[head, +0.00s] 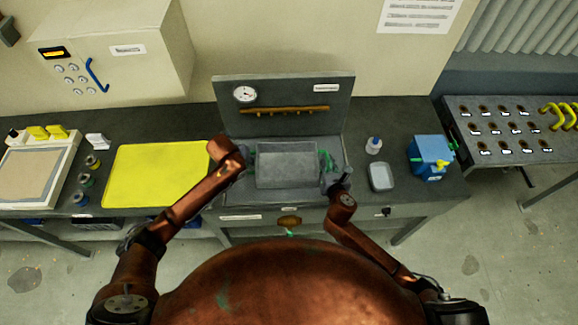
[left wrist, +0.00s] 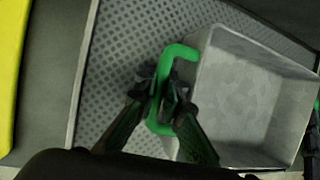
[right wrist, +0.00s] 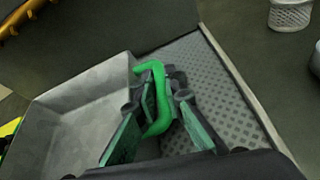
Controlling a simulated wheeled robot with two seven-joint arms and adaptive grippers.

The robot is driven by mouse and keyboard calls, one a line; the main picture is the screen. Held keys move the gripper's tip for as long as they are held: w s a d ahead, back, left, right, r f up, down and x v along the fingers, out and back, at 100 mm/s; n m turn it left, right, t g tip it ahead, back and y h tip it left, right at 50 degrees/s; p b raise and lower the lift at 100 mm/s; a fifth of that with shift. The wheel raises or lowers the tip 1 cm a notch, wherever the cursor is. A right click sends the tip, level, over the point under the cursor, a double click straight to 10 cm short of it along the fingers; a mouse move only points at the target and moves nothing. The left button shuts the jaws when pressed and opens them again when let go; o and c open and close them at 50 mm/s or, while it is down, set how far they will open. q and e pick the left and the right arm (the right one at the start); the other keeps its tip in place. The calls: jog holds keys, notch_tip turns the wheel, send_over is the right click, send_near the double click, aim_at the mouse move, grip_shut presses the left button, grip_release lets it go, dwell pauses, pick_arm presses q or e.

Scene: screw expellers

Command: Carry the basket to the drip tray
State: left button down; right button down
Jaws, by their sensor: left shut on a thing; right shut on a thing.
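The basket (head: 286,166) is a grey metal box with green handles at its two ends. It is empty inside, as the left wrist view (left wrist: 250,95) and right wrist view (right wrist: 75,130) show. My left gripper (left wrist: 170,95) is shut on the basket's left green handle. My right gripper (right wrist: 160,95) is shut on its right green handle. The perforated grey drip tray (left wrist: 125,60) lies beneath the basket and extends past its left side; it also shows beyond the right side (right wrist: 215,95). I cannot tell whether the basket touches the tray.
A yellow mat (head: 155,175) lies left of the station. A back panel with a gauge (head: 245,94) stands behind the basket.

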pick_arm(q)
jog(key=shift+r, duration=0.2)
pick_arm(e)
jog(key=shift+r, duration=0.15)
